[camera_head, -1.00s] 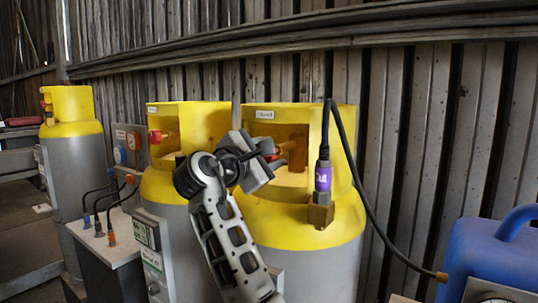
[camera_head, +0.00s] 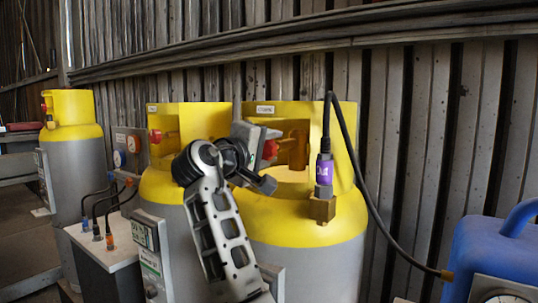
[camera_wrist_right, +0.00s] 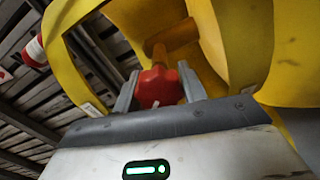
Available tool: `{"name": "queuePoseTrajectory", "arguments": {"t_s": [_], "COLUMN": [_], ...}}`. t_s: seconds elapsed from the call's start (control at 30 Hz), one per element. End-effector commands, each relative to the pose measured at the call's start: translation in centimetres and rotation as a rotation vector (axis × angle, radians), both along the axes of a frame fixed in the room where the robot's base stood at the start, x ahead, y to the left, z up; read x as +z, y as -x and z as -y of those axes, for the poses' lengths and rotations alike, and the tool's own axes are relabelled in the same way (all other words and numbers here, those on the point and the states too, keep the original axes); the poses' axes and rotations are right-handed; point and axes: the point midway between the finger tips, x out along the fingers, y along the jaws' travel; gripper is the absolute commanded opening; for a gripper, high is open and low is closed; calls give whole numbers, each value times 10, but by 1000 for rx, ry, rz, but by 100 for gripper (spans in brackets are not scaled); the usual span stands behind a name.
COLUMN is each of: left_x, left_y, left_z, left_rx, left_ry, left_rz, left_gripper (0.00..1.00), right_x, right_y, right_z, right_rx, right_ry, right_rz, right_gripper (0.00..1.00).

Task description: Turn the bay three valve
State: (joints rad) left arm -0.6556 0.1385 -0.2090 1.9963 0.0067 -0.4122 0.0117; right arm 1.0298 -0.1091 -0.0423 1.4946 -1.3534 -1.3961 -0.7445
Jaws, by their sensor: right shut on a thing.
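The valve's red knob (camera_head: 271,149) sits inside the yellow collar (camera_head: 343,127) of the nearest grey and yellow cylinder. My right gripper (camera_head: 267,158) reaches into the collar opening from the left. It is shut on the red knob, one finger above and one below in the head view. In the right wrist view the knob (camera_wrist_right: 159,86) lies between the two grey fingers, with the brass valve stem (camera_wrist_right: 170,44) behind it. The collar label (camera_head: 265,110) is too small to read. My left gripper is not in view.
A purple-banded connector (camera_head: 324,178) with a black cable stands on the same cylinder, right of my gripper. A second cylinder with a red knob (camera_head: 156,138) is just left. A blue case (camera_head: 495,255) is at the right, and a cabinet with cables (camera_head: 97,243) at the left.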

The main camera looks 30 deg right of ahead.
Motion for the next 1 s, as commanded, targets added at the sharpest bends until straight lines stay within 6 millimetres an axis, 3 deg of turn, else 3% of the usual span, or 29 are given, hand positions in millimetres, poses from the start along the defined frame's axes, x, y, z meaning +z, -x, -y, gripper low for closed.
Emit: {"name": "queuePoseTrajectory", "arguments": {"t_s": [0.6,1.0], "left_x": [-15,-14], "left_y": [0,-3], "left_z": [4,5], "left_rx": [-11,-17], "left_ry": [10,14], "left_rz": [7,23], "left_gripper": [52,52], "right_x": [-2,-1], "right_y": [1,1], "right_z": [0,0], "right_rx": [-1,-2], "right_ry": [-213,-283], "right_rz": [506,675], "right_gripper": [19,19]}}
